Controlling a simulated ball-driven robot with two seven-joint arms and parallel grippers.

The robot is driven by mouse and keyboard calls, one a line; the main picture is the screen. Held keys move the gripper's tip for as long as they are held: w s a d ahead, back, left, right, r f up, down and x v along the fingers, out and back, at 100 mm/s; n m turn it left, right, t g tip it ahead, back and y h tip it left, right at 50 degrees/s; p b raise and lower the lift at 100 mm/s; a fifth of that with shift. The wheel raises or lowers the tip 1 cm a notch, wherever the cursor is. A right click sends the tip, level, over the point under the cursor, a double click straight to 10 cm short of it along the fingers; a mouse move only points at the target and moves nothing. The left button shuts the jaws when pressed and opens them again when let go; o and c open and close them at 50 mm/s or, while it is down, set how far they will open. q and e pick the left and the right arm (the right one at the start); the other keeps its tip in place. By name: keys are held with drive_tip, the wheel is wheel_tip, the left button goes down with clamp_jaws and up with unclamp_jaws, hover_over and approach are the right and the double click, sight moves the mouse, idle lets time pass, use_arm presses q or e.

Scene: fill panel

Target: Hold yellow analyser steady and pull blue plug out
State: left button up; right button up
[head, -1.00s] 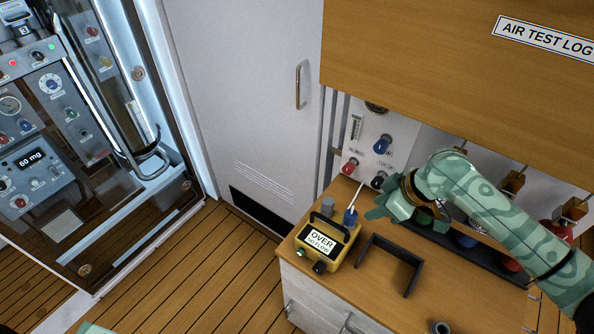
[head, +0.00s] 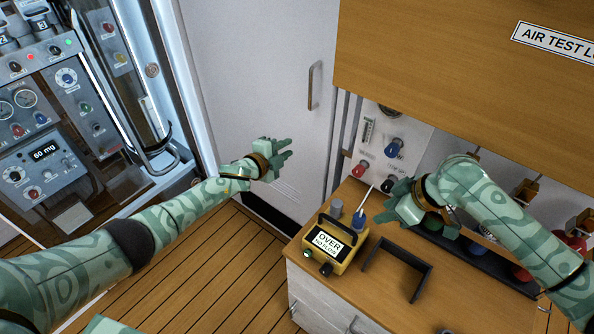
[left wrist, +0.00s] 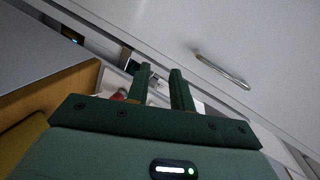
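The yellow analyser (head: 346,264) stands on the wooden counter with a black carry handle, and its screen reads OVER. The blue plug (head: 359,218) is upright at the analyser's back right, with a pale cable rising from it. My right gripper (head: 390,208) is just right of the plug, apart from it; its finger gap is not clear. My left gripper (head: 288,147) is in the air before the white door, up and left of the analyser. Its two fingers are apart and empty in the left wrist view (left wrist: 160,82).
A black U-shaped bracket (head: 398,263) lies right of the analyser. A grey cylinder (head: 337,208) stands behind it. A wall panel (head: 398,130) with coloured knobs is at the back. A wooden cabinet (head: 450,70) overhangs the counter (head: 379,302).

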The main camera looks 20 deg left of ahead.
use_arm(q)
drive_tip(key=d+r+m+g+h, duration=0.25)
drive_tip(key=d+r+m, duration=0.25)
drive_tip(key=r+m, duration=0.3)
drive_tip(key=d+r+m+g+h, duration=0.1)
drive_tip(key=d+r+m+h, duration=0.3)
drive_tip(key=r+m, duration=0.4)
drive_tip(key=m+g+y, duration=0.3)
drive_tip(key=m+g, duration=0.5)
drive_tip(key=m, duration=0.7)
hover_over(321, 214)
drive_tip(key=w+a, duration=0.3)
drive_tip(key=w, duration=0.3)
drive_tip(key=f, duration=0.2)
drive_tip(key=s+a+f+m+g+y, duration=0.2)
drive_tip(key=s+a+f+m+y, duration=0.1)
drive_tip(key=s+f+m+y, duration=0.25)
drive_tip(key=shift+m+h, duration=0.45)
drive_tip(key=shift+h, duration=0.05)
drive_tip(key=x, duration=1)
drive_tip(key=s+x, duration=0.1)
drive_tip(key=x, duration=0.5)
